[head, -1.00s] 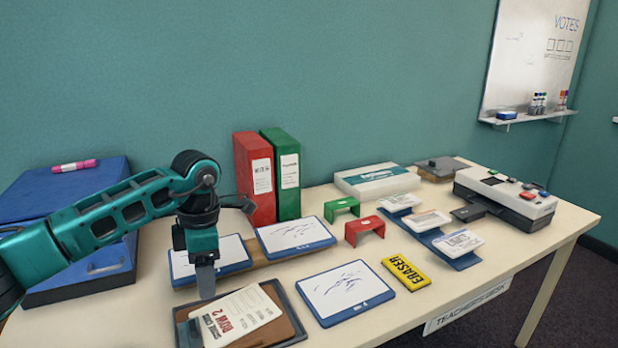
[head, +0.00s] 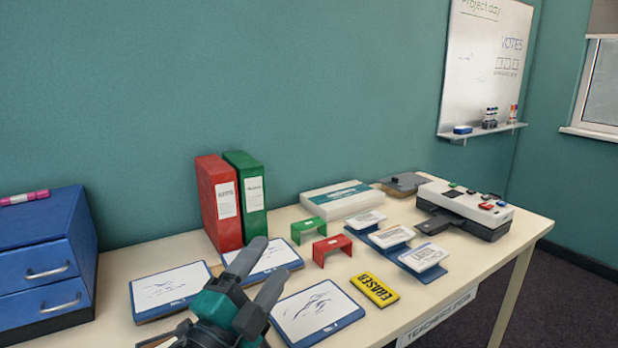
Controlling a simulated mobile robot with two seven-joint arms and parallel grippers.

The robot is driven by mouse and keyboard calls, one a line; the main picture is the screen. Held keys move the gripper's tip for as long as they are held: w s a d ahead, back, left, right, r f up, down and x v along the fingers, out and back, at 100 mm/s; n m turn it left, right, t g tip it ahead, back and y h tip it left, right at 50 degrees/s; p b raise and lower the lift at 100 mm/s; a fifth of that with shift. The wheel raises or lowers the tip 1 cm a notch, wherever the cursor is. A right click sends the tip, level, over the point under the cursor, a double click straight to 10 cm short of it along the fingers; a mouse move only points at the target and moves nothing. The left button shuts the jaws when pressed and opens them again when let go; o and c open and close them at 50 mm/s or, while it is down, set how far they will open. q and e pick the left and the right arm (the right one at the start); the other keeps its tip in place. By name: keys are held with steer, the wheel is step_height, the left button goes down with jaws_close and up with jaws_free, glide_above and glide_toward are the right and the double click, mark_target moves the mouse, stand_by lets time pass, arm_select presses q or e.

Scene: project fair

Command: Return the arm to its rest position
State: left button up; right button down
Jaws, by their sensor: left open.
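My left gripper (head: 258,274) shows at the bottom centre of the head view. Its two grey fingers are apart and empty, pointing up and away over the desk. It overlaps the gap between two blue-framed whiteboards, the rear one (head: 265,258) and the front one (head: 317,312). I cannot tell whether it touches anything. The rest of my left arm is mostly out of the picture. My right gripper is not in view.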

arm_select(q)
steer(key=s+a+f+n+g+y, duration=0.3)
steer(key=s+a+f+n+y, duration=0.15)
steer(key=a+f+n, duration=0.2)
steer(key=s+a+f+n+g+y, duration=0.3)
steer(key=a+f+n+y, duration=0.25)
steer(key=f+n, duration=0.2)
steer(key=s+a+f+n+g, duration=0.1)
steer(key=s+f+n+g, duration=0.1)
steer(key=s+f+g, duration=0.5)
steer(key=s+a+f+n+g, duration=0.1)
steer(key=s+f+n+g, duration=0.15)
steer(key=s, duration=0.85)
steer(key=w+d+f+m+t+h+p, duration=0.1)
steer(key=w+d+f+t+h+p, duration=0.1)
steer(key=w+f+t, duration=0.5)
steer(key=shift+w+d+p, duration=0.25)
steer(key=shift+d+p, duration=0.1)
steer(key=shift+d, duration=0.05)
